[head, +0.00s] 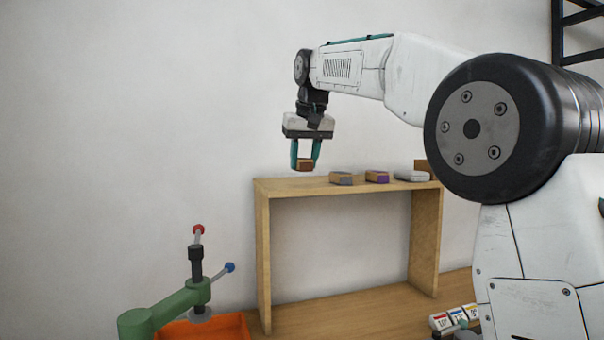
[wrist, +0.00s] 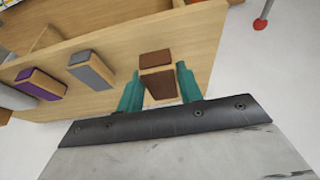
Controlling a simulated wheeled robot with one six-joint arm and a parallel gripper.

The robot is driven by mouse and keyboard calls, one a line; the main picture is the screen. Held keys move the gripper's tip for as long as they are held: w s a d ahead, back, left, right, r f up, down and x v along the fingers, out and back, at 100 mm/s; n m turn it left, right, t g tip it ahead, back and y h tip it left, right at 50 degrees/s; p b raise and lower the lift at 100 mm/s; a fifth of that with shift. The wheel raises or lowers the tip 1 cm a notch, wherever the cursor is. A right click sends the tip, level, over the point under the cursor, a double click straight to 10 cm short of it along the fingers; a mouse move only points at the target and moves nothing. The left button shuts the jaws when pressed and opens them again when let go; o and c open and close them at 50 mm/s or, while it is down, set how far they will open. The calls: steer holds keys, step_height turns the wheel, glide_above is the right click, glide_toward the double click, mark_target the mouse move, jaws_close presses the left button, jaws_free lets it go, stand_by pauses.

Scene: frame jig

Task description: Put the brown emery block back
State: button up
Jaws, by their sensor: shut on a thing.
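The brown emery block (head: 304,166) is between the teal fingers of my gripper (head: 305,157), over the left end of the wooden shelf's top board (head: 285,187). In the wrist view, my gripper (wrist: 160,88) is shut on the brown emery block (wrist: 158,76), with a finger on each side. From these views I cannot tell whether the block's underside touches the board.
A grey block (head: 341,179), a purple block (head: 377,177) and a light grey block (head: 411,176) stand along the shelf top to the right. A green clamp (head: 165,314) with red and blue knobs and an orange tray (head: 232,325) are at lower left.

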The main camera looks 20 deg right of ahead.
steer(key=shift+w+a, duration=0.15)
steer(key=shift+w, duration=0.25)
steer(key=shift+f, duration=1.8)
steer(key=o, duration=1.1)
steer(key=shift+f, duration=0.1)
steer(key=v, duration=1.2)
